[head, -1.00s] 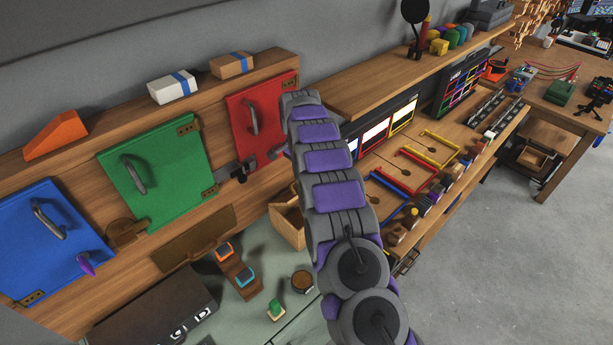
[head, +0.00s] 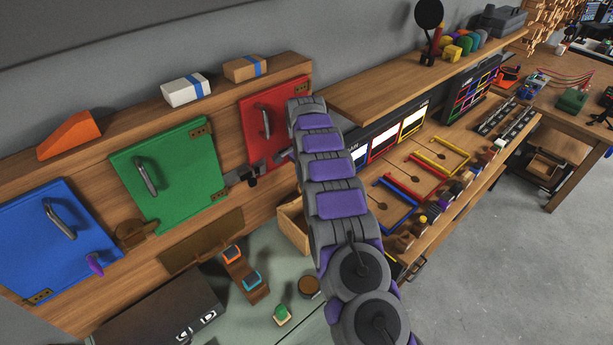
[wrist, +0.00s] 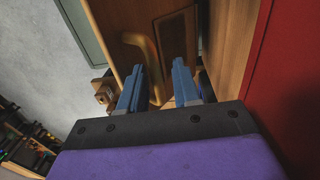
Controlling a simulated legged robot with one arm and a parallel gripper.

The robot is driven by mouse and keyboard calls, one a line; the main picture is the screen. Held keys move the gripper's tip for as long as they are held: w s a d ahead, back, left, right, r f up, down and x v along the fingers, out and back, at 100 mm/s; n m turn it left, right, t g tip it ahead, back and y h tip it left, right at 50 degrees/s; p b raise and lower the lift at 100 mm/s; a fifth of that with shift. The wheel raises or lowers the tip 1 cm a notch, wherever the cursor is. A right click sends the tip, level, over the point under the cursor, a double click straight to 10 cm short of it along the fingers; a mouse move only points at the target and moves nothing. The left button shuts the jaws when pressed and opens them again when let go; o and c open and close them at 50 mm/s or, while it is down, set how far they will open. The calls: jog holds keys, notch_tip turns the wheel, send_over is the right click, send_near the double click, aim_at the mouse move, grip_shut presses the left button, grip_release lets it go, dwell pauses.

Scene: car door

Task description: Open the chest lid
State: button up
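In the wrist view, a brown wooden box-like piece (wrist: 118,22) with a darker inset panel carries a curved tan handle (wrist: 153,62). It may be the chest; I cannot tell for sure. My gripper (wrist: 158,82) has two blue fingers standing apart, with the lower part of the handle showing in the gap between them. I cannot tell whether they touch it. In the head view, my arm hides the gripper and covers part of a light wooden box (head: 291,222) below the red door.
The red door (head: 259,132) is close on the wrist view's right. Green (head: 180,185) and blue (head: 50,250) doors stand further left. A dark case (head: 150,315) lies at lower left. A workbench shelf (head: 400,80) runs right of my arm. Open floor (head: 530,265) is at right.

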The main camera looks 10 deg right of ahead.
jog(key=shift+o, duration=0.4)
jog(key=shift+w+r, duration=0.1)
jog(key=shift+r, duration=0.2)
jog(key=shift+d+r, duration=0.1)
jog(key=shift+r, duration=0.25)
jog(key=shift+s+r+p, duration=0.2)
jog(key=shift+s+r, duration=0.05)
jog(key=shift+r, duration=0.35)
jog(key=shift+s+r+p, duration=0.2)
jog(key=shift+r, duration=0.4)
jog(key=shift+s+r+b, duration=0.1)
jog(key=shift+s+b, duration=0.4)
jog(key=shift+s, duration=0.25)
jog(key=shift+s+r+b, duration=0.15)
jog(key=shift+s+b, duration=0.2)
jog(key=shift+s, duration=0.55)
jog(key=shift+s+r+b, duration=0.1)
jog(key=shift+s+b, duration=0.25)
jog(key=shift+s, duration=0.55)
jog(key=s+b, duration=0.2)
jog(key=s, duration=0.7)
jog(key=shift+s+d+r, duration=0.4)
jog(key=shift+d+r, duration=0.05)
jog(key=shift+c, duration=0.4)
